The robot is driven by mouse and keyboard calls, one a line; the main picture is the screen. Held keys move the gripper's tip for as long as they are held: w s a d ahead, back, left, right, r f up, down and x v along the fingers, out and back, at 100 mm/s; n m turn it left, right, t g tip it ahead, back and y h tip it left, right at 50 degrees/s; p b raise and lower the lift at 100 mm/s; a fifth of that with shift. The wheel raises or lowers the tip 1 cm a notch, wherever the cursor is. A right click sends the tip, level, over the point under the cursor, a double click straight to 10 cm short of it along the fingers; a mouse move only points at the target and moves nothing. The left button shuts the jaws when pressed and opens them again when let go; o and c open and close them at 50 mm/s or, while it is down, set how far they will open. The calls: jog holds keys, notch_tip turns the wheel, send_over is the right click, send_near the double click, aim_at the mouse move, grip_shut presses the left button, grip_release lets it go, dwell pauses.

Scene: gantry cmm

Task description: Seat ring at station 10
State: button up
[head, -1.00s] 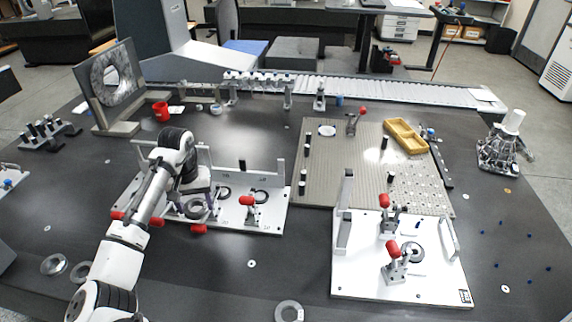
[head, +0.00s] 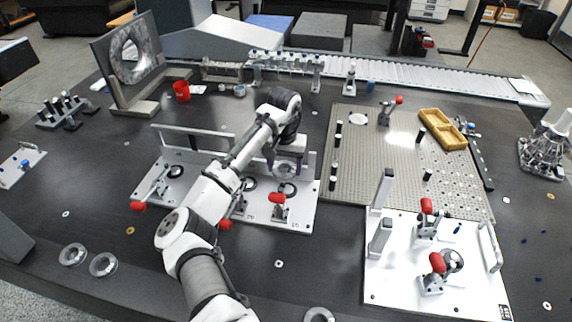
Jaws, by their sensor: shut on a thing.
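My gripper (head: 286,170) is over the right end of the left white fixture plate (head: 300,220). It is shut on a light grey ring (head: 288,172), partly hidden by the fingers. The ring appears to be held above the plate, close to a dark round seat (head: 288,190) at the right end. The station numbers are too small to read surely.
Red-handled clamps (head: 277,199) stand along the plate's front, and an upright rail (head: 195,136) at its back. Loose grey rings (head: 73,255) lie at the front left, another (head: 318,315) at the front. A second white fixture (head: 400,285) stands right, near a perforated plate (head: 375,160).

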aim_at(287, 189)
jog(key=shift+w+d+f+b, duration=0.2)
jog(key=shift+d+f+b, duration=0.25)
jog(key=shift+f+b, duration=0.3)
notch_tip(287, 189, down, 5)
jog(key=b, duration=0.5)
jog(key=shift+r+p, duration=0.15)
jog(key=shift+p, duration=0.4)
jog(key=shift+p, duration=0.9)
dwell(0.7)
jog(key=shift+f, duration=0.75)
dwell(0.4)
jog(key=o, duration=1.4)
jog(key=shift+s, duration=0.1)
jog(key=shift+c, duration=0.2)
